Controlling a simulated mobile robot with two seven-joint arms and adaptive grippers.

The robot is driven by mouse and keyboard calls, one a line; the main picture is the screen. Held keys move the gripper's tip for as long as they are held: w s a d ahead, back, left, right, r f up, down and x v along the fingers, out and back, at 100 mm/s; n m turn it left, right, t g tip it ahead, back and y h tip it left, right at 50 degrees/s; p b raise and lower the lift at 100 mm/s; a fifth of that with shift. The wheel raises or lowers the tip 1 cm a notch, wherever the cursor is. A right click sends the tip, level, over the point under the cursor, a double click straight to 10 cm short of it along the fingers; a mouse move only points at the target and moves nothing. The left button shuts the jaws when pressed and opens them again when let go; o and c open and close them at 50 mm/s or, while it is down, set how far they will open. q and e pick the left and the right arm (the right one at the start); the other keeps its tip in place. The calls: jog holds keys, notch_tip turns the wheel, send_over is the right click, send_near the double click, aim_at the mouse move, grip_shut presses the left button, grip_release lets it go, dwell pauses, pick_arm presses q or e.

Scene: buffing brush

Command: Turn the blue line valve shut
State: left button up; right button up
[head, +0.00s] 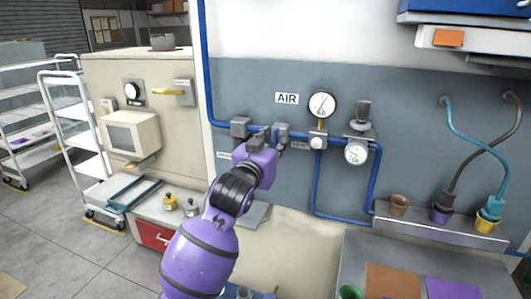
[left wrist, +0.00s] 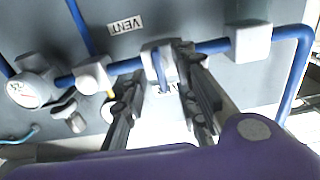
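The blue line (head: 220,126) runs along the grey wall panel under the AIR sign. A grey valve body (head: 282,133) sits on it; in the left wrist view the valve body (left wrist: 152,50) carries a blue handle (left wrist: 161,72). My left gripper (head: 268,138) is in front of the valve and partly hides it in the head view. In the left wrist view my left gripper (left wrist: 162,62) has its two dark fingers apart, one on each side of the handle. Contact with the handle cannot be told. My right gripper is not in view.
A round gauge (head: 322,104) and a regulator with a second gauge (head: 355,152) are right of the valve. A grey pipe block (head: 240,127) is to its left. A shelf (head: 440,228) with cups and hoses is at right, above a workbench (head: 350,250).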

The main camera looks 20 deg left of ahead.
pick_arm(q)
jog(key=s, duration=1.1)
jog(key=shift+a, duration=0.2)
jog(key=shift+w, duration=0.1)
